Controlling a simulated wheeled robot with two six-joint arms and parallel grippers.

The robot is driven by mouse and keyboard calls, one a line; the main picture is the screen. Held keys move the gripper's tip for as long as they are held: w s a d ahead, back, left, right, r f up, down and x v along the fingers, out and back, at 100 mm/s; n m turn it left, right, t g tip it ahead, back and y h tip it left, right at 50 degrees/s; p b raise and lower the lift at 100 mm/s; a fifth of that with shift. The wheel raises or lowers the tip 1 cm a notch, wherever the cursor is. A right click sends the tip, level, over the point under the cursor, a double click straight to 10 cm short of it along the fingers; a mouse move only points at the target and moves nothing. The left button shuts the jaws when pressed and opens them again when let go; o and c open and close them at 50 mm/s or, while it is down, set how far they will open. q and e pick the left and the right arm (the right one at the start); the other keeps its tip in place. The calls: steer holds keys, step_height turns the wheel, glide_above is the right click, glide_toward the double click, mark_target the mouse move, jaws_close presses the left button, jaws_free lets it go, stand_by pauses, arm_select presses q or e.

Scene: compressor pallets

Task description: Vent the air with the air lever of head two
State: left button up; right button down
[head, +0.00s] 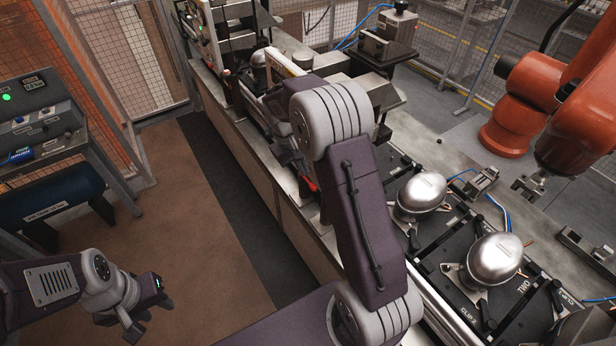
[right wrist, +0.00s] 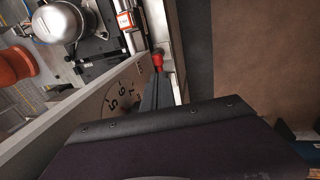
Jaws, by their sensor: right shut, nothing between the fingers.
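A red knob (right wrist: 157,61), which looks like the tip of the air lever, shows in the right wrist view beside a pale metal post. My right gripper (right wrist: 156,78) has its dark fingers together and empty, with the tips right by the knob; I cannot tell whether they touch. A pale panel with a round numbered dial (right wrist: 113,97) stands next to the fingers.
Silver compressors (head: 421,193) (head: 495,258) sit on black pallets along the line; one plate reads "TWO". An orange robot arm (head: 548,95) stands at the right. A bench with a blue tank (head: 55,196) is at the left. Brown floor (head: 190,230) between is clear.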

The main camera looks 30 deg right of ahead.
mark_target(310, 184)
steer(key=p+x, duration=0.2)
steer(key=x, duration=0.3)
steer(key=shift+w+d+f, duration=0.1)
steer(key=shift+f, duration=0.3)
steer(key=shift+d+f, duration=0.1)
steer(key=shift+f, duration=0.35)
steer(key=shift+f, duration=0.1)
